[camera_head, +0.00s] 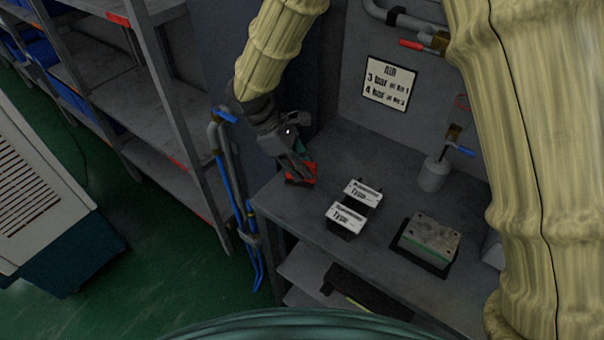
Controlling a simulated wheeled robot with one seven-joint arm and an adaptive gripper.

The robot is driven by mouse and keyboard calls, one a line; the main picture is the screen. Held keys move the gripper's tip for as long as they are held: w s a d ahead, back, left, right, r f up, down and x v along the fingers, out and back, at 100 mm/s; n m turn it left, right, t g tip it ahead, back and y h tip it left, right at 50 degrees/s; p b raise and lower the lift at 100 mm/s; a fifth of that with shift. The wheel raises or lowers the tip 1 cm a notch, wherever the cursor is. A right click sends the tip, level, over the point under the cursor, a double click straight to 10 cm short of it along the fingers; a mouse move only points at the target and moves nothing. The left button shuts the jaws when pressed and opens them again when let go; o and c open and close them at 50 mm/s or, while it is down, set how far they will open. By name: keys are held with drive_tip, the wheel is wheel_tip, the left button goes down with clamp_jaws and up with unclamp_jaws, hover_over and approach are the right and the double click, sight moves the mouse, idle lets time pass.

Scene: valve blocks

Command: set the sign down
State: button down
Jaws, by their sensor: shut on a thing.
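My gripper (296,163) is at the left end of the grey bench (308,222), pointing down. It is shut on a small red sign (303,175), which sits low at the bench top. The gripper fingers hide part of the sign, and I cannot tell whether it touches the bench. Two white labelled plates stand to the right of the gripper, a rear plate (362,193) and a front plate (346,215), each on a dark block.
A metal block (429,242) lies on a dark pad further right. A grey cylinder (433,176) stands behind it. A notice (389,84) hangs on the back wall. Blue-handled pipes (224,135) run beside the bench's left edge. Bare bench shows between the gripper and the wall.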

drive_tip(key=shift+w+f+p, duration=0.1)
drive_tip(key=shift+f+p, duration=0.5)
drive_tip(key=shift+f, duration=1.2)
drive_tip(key=shift+f, duration=0.15)
drive_tip(key=c, duration=1.4)
unclamp_jaws()
drive_tip(key=b+v, duration=0.2)
drive_tip(key=v, duration=1)
